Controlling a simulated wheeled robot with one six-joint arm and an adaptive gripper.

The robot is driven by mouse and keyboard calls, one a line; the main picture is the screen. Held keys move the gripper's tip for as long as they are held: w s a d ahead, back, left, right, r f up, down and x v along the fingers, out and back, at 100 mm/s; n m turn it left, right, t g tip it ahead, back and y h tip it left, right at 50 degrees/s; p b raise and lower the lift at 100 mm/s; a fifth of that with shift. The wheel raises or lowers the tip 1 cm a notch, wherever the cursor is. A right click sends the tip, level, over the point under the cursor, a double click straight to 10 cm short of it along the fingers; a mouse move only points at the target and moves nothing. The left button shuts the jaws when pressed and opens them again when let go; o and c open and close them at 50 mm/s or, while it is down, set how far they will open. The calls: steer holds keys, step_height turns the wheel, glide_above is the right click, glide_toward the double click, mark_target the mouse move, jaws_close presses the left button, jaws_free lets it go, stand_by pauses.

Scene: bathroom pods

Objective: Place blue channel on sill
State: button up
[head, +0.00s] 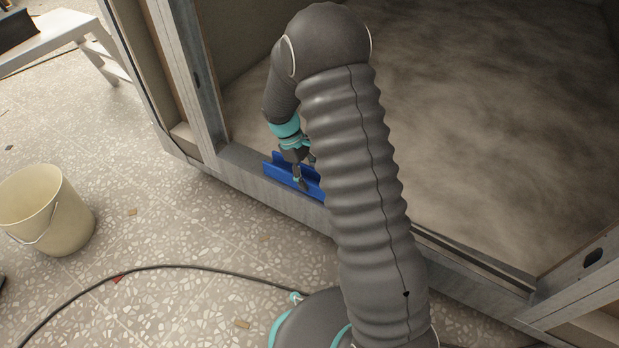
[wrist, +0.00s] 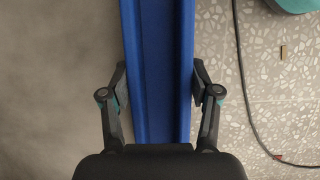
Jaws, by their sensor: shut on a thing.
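The blue channel (head: 278,174) is a long, straight piece with raised sides. It lies along the grey metal sill (head: 245,166) at the front of the pod opening; whether it rests on the sill or is just above it I cannot tell. My gripper (head: 302,172) is over the channel, pointing down. In the wrist view the channel (wrist: 158,70) runs up the middle, and my gripper (wrist: 158,90) has a finger pad on each side of it, shut across its width. My arm hides the channel's right part in the head view.
An upright metal stud (head: 185,75) stands at the left of the opening. A cream bucket (head: 45,210) stands on the terrazzo floor at left, near a step bench (head: 70,35). A dark cable (head: 180,266) crosses the floor. The pod floor (head: 480,120) beyond the sill is bare.

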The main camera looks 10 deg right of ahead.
steer(key=shift+f, duration=0.3)
steer(key=shift+f, duration=0.2)
steer(key=o, duration=1.2)
